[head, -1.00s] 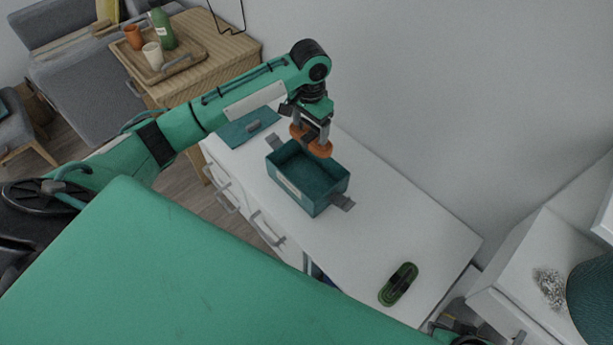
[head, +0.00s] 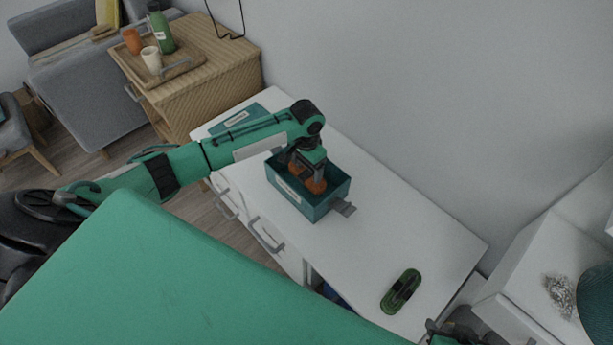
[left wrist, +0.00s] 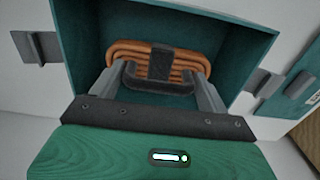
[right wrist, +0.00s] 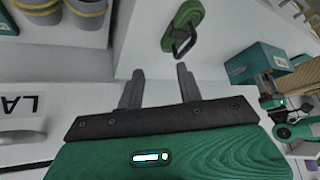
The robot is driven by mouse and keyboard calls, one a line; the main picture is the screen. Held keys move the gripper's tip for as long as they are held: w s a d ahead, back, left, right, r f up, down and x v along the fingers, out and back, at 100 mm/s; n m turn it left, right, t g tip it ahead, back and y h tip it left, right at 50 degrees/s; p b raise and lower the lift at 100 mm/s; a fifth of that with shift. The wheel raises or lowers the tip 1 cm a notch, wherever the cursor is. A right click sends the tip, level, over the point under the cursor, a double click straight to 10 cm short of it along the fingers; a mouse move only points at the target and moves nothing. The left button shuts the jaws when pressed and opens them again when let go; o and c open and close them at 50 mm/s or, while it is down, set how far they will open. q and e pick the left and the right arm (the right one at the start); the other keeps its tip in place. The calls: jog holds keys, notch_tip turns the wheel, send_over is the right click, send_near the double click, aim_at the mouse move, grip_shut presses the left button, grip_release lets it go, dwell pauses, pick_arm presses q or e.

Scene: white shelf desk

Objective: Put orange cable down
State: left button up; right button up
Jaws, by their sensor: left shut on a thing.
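The orange cable (left wrist: 158,60) is a coiled bundle with a black strap around its middle. My left gripper (head: 307,184) is shut on the cable and holds it inside the open teal box (head: 319,209) on the white desk. In the left wrist view the gripper's fingers (left wrist: 160,85) are at the cable's two sides, with the teal box walls around it. Whether the cable touches the box floor is hard to tell. My right gripper (right wrist: 158,90) is open and empty, in front of the desk.
A green cable bundle (head: 401,291) lies on the white desk (head: 380,235) near its right end. A teal lid (head: 240,120) lies flat at the desk's far left end. The desk between the box and green cable is clear. A wooden cabinet with a tray (head: 190,66) stands behind.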

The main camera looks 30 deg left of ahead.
aim_at(307, 174)
pick_arm(q)
notch_tip(307, 174, down, 4)
jog(key=shift+r+b, duration=0.25)
jog(key=shift+b, duration=0.2)
jog(key=shift+f, duration=0.45)
pick_arm(e)
jog(key=shift+w+a+f+t+y, duration=0.1)
jog(key=shift+w+a+t+y, duration=0.1)
jog(key=shift+w+a+t, duration=0.25)
jog(key=shift+w+a+f+t+y, duration=0.1)
jog(key=shift+w+a+t+y, duration=0.15)
jog(key=shift+a, duration=0.4)
pick_arm(q)
jog(key=shift+f, duration=0.1)
pick_arm(e)
jog(key=shift+s+d+r, duration=0.1)
pick_arm(q)
jog(key=o, duration=1)
notch_tip(307, 174, up, 12)
jog(key=p, duration=0.2)
jog(key=shift+p, duration=0.3)
pick_arm(e)
jog(key=s+d+r+g+h, duration=0.1)
jog(key=s+d+g+h, duration=0.1)
jog(key=d, duration=0.3)
jog(key=shift+s+d+r+m+g, duration=0.15)
jog(key=shift+s+r+m+g, duration=0.15)
jog(key=shift+s+g, duration=0.6)
